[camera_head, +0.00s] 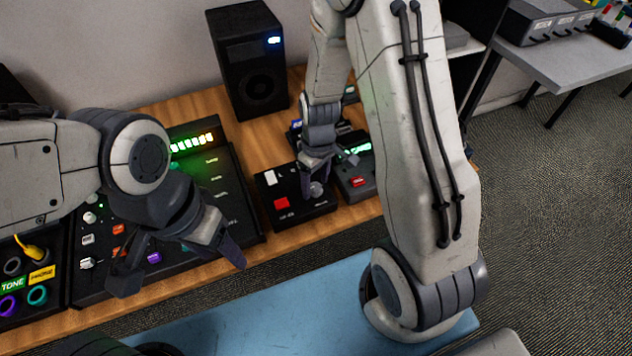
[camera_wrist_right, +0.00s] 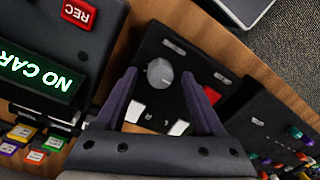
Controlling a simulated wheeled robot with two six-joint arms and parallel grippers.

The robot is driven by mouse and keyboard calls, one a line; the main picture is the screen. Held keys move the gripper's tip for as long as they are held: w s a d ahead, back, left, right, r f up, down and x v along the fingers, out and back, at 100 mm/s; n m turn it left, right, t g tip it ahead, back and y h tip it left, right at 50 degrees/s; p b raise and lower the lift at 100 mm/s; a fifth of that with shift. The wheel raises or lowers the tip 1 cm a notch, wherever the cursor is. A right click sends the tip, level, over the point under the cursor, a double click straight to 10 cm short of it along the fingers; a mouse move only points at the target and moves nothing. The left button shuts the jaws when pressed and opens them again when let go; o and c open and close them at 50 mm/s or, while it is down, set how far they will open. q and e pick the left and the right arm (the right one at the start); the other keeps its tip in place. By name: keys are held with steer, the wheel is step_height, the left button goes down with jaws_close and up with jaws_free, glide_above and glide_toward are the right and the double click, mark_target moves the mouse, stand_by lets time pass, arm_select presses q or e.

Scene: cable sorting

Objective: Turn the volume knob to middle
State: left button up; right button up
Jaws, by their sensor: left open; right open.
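The volume knob is a round grey knob (camera_wrist_right: 160,72) on a small black box (camera_wrist_right: 150,45); in the head view the knob (camera_head: 316,188) shows at the tips of my right gripper. My right gripper (camera_wrist_right: 160,85) is open, with one dark finger on each side of the knob in the wrist view. I cannot tell whether the fingers touch it. The box also carries a red button (camera_head: 281,203) and white switches (camera_head: 270,177). My left gripper (camera_head: 180,276) is open and empty over the front of the large mixer (camera_head: 240,200).
A black recorder (camera_head: 358,190) with a green screen and red button stands right of the box. A black speaker (camera_head: 250,75) stands behind. A patch panel (camera_head: 30,310) with a yellow cable is at the left. The wooden desk (camera_head: 290,240) has a narrow bare front edge.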

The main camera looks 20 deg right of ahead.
steer(key=shift+f, duration=0.1)
jaws_close()
steer(key=shift+m, duration=0.3)
steer(key=m+p, duration=0.2)
steer(key=m, duration=0.2)
steer(key=m+p, duration=0.2)
steer(key=m, duration=0.3)
steer(key=m+p, duration=0.1)
steer(key=m, duration=0.3)
steer(key=shift+s+t, duration=0.1)
steer(key=shift+t, duration=0.2)
steer(key=shift+m+p, duration=0.65)
steer(key=shift+m, duration=1.45)
